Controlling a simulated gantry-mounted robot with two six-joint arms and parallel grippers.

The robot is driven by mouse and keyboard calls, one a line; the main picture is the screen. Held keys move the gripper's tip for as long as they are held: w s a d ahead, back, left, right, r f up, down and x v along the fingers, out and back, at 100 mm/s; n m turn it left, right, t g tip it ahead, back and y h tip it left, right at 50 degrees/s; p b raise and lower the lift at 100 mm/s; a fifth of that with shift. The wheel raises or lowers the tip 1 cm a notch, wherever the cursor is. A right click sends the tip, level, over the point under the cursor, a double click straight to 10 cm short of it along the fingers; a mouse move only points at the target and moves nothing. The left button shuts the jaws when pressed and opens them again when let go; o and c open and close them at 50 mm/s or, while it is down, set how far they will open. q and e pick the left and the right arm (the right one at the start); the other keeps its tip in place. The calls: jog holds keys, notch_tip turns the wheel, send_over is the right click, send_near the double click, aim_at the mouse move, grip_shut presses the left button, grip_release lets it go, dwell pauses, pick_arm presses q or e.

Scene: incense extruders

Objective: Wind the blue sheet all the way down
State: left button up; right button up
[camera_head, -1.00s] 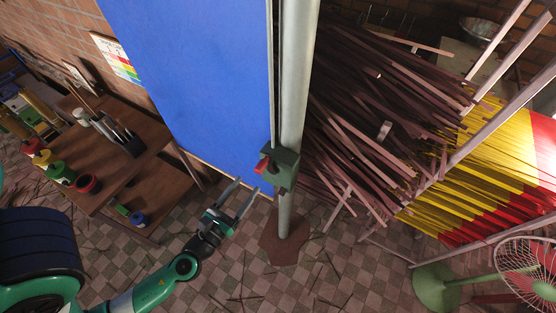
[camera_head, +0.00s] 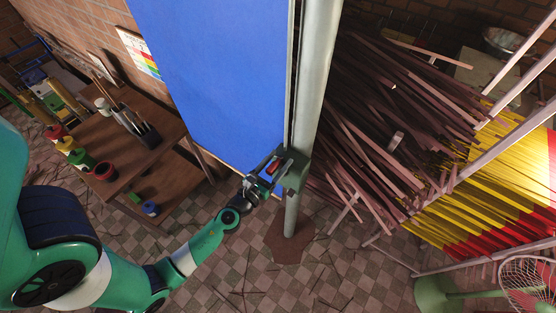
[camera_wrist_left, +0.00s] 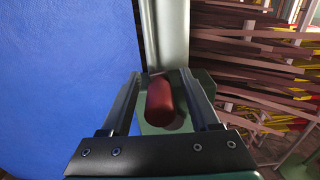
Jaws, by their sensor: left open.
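A green winder box (camera_head: 297,172) is fixed on the post and carries a red handle (camera_head: 272,168). My left gripper (camera_head: 277,165) is at the box, with its open fingers on either side of the red handle. In the left wrist view the red handle (camera_wrist_left: 160,101) stands between the two fingers (camera_wrist_left: 160,85), with a gap visible on each side. My right gripper is not in view.
A wooden table (camera_head: 120,140) with paint pots and a brush holder stands at the left. Bundles of dark sticks (camera_head: 380,120) and a yellow and red rack (camera_head: 480,190) fill the right. A green fan base (camera_head: 432,294) is at lower right. The tiled floor below is mostly open.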

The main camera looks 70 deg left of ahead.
pick_arm(q)
jog(key=shift+c, duration=0.2)
grip_shut()
dwell(1.1)
jog(key=shift+w+d+r+m+p, duration=0.25)
jog(key=shift+d+m+p, duration=0.15)
jog(key=shift+m, duration=0.2)
jog(key=shift+w+d+f+m, duration=0.1)
jog(key=shift+d+f+m, duration=0.05)
jog(key=shift+m, duration=0.35)
